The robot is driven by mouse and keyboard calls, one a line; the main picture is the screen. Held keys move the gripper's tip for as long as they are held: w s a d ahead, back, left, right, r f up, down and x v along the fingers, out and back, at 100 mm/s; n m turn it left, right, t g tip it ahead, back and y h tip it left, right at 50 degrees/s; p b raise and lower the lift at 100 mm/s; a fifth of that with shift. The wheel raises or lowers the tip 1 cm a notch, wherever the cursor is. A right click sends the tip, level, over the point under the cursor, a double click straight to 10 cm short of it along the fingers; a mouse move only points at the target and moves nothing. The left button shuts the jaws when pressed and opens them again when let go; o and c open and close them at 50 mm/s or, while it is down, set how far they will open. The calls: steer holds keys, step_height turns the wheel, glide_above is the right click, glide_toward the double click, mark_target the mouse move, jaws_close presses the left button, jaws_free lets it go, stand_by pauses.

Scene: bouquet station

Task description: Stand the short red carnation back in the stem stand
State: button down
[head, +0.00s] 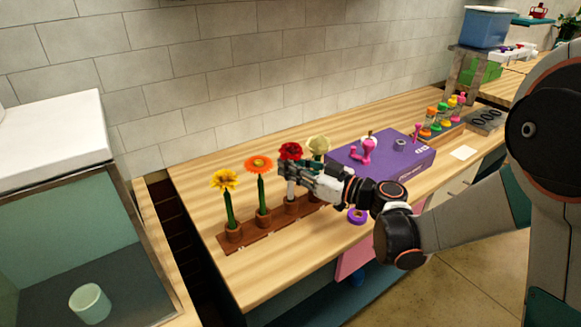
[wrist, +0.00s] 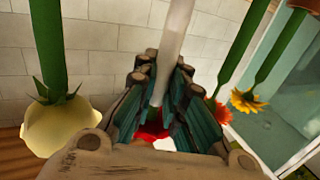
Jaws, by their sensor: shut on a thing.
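The red carnation (head: 290,151) is upright above the brown stem stand (head: 268,231), between the orange flower (head: 259,164) and the pale cream flower (head: 318,145). My gripper (head: 291,172) is shut on it just below the bloom. In the wrist view, which is upside down, my gripper (wrist: 158,95) closes around its pale stem (wrist: 174,45), with red petals (wrist: 150,131) partly hidden behind the fingers. The stem's lower end lines up with a cup (head: 291,205) of the stand. I cannot tell whether it rests inside.
A yellow flower (head: 225,180) stands at the stand's left end. The cream flower (wrist: 62,125) is close beside my fingers. A purple box (head: 385,158) with pink items lies to the right, a purple ring (head: 357,216) in front. The counter's front left is clear.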

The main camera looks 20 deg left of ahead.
steer(key=shift+f+b, duration=0.85)
steer(key=shift+b, duration=0.05)
stand_by(0.6)
steer(key=c, duration=1)
jaws_free()
steer(key=shift+d, duration=0.1)
steer(key=v, duration=0.9)
steer(key=shift+b, duration=0.35)
stand_by(0.5)
